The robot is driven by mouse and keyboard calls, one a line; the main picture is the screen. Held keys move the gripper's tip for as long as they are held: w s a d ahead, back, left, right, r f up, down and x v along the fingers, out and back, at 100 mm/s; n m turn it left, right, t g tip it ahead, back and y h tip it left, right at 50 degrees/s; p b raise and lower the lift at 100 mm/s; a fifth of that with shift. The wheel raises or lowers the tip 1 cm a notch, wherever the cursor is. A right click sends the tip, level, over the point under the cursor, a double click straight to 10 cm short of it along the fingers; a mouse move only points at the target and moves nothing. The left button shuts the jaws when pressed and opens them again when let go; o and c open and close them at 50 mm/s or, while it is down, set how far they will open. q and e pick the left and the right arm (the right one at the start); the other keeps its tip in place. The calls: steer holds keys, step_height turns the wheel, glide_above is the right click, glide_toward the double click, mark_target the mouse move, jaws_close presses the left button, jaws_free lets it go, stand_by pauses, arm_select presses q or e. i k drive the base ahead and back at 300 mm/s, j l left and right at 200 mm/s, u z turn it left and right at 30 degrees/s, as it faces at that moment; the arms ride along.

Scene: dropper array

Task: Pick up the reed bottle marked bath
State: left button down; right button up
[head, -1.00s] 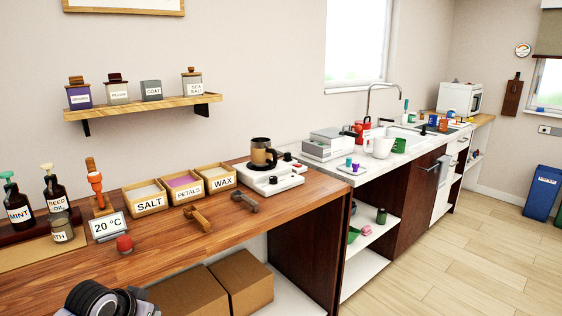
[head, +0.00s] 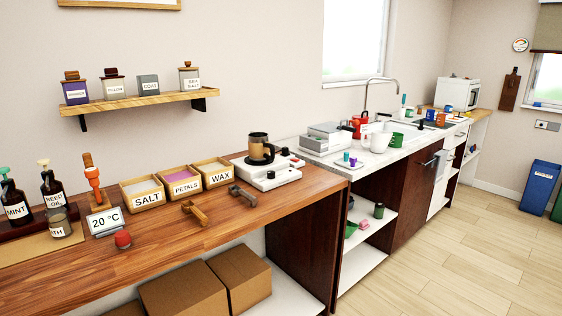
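A small jar (head: 59,223) stands at the left of the wooden counter, on a tan board. Its label is partly cut off from view and reads "TH" at its end. Behind it stands a dark pump bottle (head: 53,190) labelled "REED OIL", with a pale pump top. A second dark pump bottle (head: 16,203) with a green top is labelled "MINT" and stands at the left edge. Neither of my grippers is in view.
A 20 °C display (head: 105,221), a red knob (head: 123,239) and an orange-and-red tool on a stand (head: 93,180) are right of the jar. Boxes of salt (head: 148,198), petals and wax follow. The counter's front strip (head: 60,278) is clear.

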mark_target(58, 220)
steer(key=i+j+u, duration=0.1)
steer(key=u, duration=1.25)
steer(key=i+z, duration=0.1)
steer(key=z, duration=0.25)
steer(key=i+z, duration=0.1)
steer(key=z, duration=0.25)
steer(key=i+z, duration=0.1)
steer(key=z, duration=0.25)
